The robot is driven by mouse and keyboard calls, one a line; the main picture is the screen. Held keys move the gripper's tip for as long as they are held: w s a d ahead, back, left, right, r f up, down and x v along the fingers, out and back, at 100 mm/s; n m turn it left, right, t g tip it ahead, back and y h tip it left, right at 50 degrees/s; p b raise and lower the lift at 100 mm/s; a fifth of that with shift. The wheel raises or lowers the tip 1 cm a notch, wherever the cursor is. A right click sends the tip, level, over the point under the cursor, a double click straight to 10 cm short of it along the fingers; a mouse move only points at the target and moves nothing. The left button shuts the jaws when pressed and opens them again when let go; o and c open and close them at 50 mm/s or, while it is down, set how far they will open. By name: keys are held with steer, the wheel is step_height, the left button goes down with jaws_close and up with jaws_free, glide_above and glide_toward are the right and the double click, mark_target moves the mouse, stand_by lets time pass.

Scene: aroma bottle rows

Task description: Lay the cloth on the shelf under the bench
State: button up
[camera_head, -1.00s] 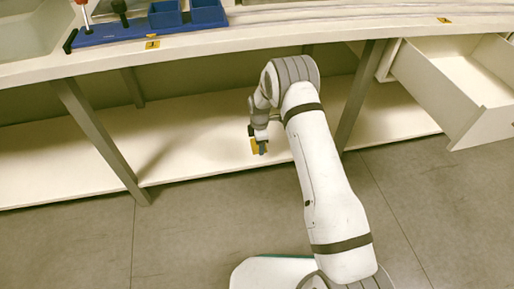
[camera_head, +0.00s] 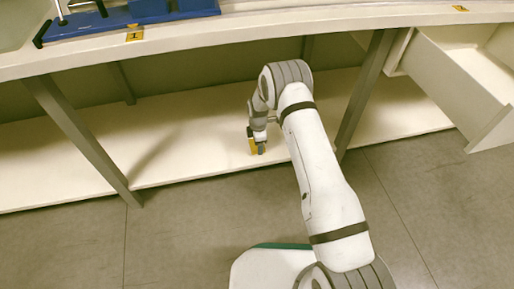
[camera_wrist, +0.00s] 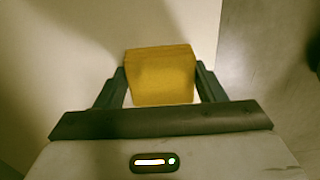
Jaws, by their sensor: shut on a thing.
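The yellow cloth (camera_head: 252,145) is a small folded block between the fingers of my gripper (camera_head: 258,149). In the wrist view the cloth (camera_wrist: 160,78) fills the gap between the two dark fingers, and my gripper (camera_wrist: 160,88) is shut on it. The shelf under the bench (camera_head: 205,125) is a long, cream-coloured board close to the floor. My gripper points down over its front part, near the front edge. I cannot tell whether the cloth touches the board.
The bench top (camera_head: 240,32) runs above the shelf. Slanted grey legs stand left (camera_head: 85,140) and right (camera_head: 362,90) of my arm. An open drawer (camera_head: 465,85) juts out at the right. A blue rack (camera_head: 135,18) stands on the bench. The shelf around my gripper is bare.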

steer(key=shift+f, duration=0.8)
steer(key=shift+f, duration=0.15)
steer(key=o, duration=1)
steer(key=shift+c, duration=0.2)
steer(key=shift+r+p, duration=1.6)
steer(key=shift+r, duration=2.3)
